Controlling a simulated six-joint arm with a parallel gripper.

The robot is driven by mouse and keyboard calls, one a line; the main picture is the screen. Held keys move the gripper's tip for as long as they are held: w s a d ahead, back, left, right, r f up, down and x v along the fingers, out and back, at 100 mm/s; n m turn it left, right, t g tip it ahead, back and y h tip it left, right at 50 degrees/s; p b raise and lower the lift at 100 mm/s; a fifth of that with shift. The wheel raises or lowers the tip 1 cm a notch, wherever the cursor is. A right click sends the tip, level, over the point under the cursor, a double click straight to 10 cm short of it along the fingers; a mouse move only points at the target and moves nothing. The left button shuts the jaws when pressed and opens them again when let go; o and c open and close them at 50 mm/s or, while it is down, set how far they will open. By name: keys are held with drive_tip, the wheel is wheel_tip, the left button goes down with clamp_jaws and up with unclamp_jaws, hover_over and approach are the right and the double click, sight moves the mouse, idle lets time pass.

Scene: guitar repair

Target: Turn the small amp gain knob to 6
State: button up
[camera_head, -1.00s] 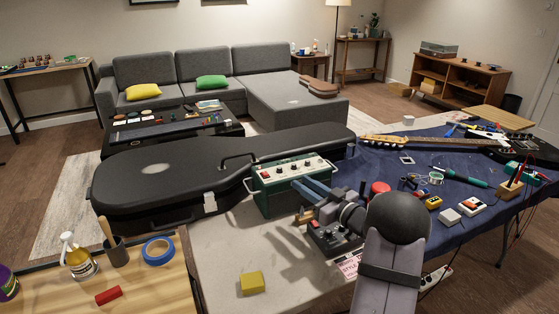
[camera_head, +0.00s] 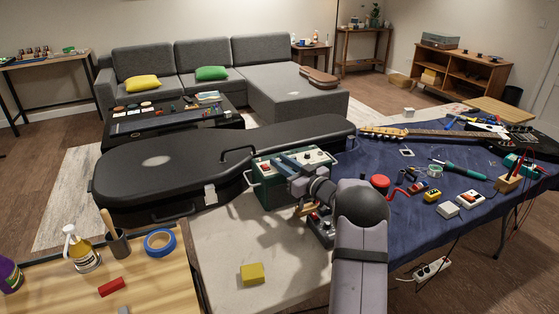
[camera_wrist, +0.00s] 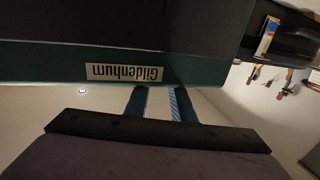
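The small amp (camera_head: 268,188) is a green box with a pale top panel (camera_head: 318,157) carrying several small knobs and red parts. It stands on the bench beside the guitar case. My gripper (camera_head: 296,162) is at the amp's near side, with its blue fingers reaching over the panel and hiding part of it. In the wrist view the two fingers (camera_wrist: 158,98) are apart with nothing between them. The amp's "Gildenhum" label (camera_wrist: 124,73) shows upside down just beyond the fingertips. The knobs' settings are too small to read, and I cannot tell whether a finger touches a knob.
A dark device (camera_head: 320,230) with red parts sits below my wrist. The black guitar case (camera_head: 160,185) lies behind and left of the amp. A yellow block (camera_head: 252,273) lies on the bench front. The blue mat (camera_head: 420,215) at right holds tools and a guitar.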

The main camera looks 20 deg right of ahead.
drive_tip(key=shift+w+a, duration=0.15)
drive_tip(key=shift+w, duration=0.55)
clamp_jaws()
drive_tip(key=shift+f+m+h+b, duration=0.1)
drive_tip(key=shift+m+h+b, duration=0.2)
drive_tip(key=shift+h+b, duration=0.1)
drive_tip(key=h+b, duration=0.1)
drive_tip(key=m+h+b, duration=0.1)
drive_tip(key=shift+a+f+m+t+h, duration=0.1)
drive_tip(key=shift+a+m+t+h, duration=0.05)
drive_tip(key=shift+m+t+h, duration=0.15)
drive_tip(key=m+h+b, duration=0.2)
drive_tip(key=h+b, duration=0.1)
drive_tip(key=b, duration=0.1)
drive_tip(key=shift+h, duration=0.4)
drive_tip(key=m+g+h+b, duration=0.1)
drive_tip(key=m+h+b, duration=0.1)
drive_tip(key=h+b, duration=0.1)
drive_tip(key=shift+m, duration=0.3)
drive_tip(key=shift+h, duration=0.3)
drive_tip(key=shift+r+m+h+b, duration=0.3)
drive_tip(key=shift+m+b, duration=0.05)
drive_tip(key=shift+m, duration=0.05)
